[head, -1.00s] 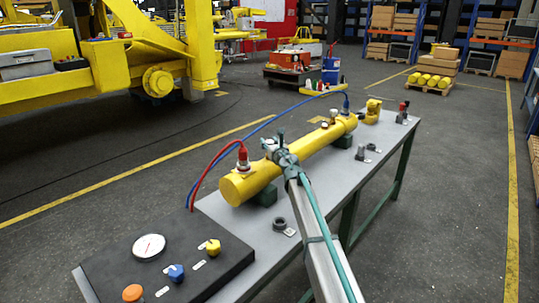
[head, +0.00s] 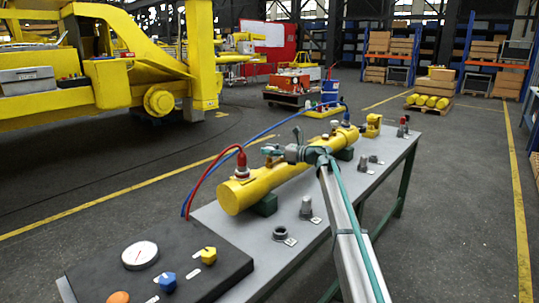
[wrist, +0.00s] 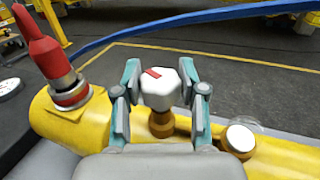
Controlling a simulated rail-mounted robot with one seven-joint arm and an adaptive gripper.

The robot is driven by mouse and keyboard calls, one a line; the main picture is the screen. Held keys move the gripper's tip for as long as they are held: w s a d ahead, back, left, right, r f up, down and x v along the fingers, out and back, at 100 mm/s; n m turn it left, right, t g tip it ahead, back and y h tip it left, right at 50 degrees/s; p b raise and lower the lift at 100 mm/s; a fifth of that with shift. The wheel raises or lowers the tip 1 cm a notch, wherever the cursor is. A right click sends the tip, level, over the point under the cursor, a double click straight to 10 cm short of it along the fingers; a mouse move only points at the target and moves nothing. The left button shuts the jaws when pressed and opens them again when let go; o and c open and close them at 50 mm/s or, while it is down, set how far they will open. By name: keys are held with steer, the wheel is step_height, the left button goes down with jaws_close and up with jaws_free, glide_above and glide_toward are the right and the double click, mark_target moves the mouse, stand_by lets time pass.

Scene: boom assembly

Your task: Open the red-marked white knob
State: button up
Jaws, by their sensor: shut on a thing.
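The white knob (wrist: 160,88) with a red mark on its top sits on a brass-coloured stem on the yellow cylinder (wrist: 45,115). In the wrist view, the fingers of my gripper (wrist: 160,92) are closed on the knob, one on each side. In the head view, my gripper (head: 274,154) reaches over the cylinder (head: 245,192) from the right. The gripper and arm hide the knob there.
A red hose fitting (wrist: 58,75) stands left of the knob, and a second brass fitting with a pale round top (wrist: 240,137) is close on the right. A black panel (head: 130,275) with a gauge occupies the near table end. A grey cap (head: 306,208) stands in front.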

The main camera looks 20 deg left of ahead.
steer(key=shift+w+n+g, duration=0.15)
steer(key=shift+n+g, duration=0.65)
steer(key=shift+g, duration=0.4)
steer(key=shift+r+n+g+h+p, duration=0.45)
steer(key=shift+g+p, duration=0.35)
steer(key=shift+p, duration=0.35)
steer(key=shift+f+n+g+p, duration=0.1)
steer(key=shift+n+g+p, duration=0.2)
steer(key=shift+p, duration=1.4)
steer(key=shift+f+n+g+p, duration=0.35)
steer(key=shift+g+p, duration=0.25)
steer(key=shift+p, duration=0.15)
steer(key=o, duration=1.2)
steer(key=shift+c, duration=0.2)
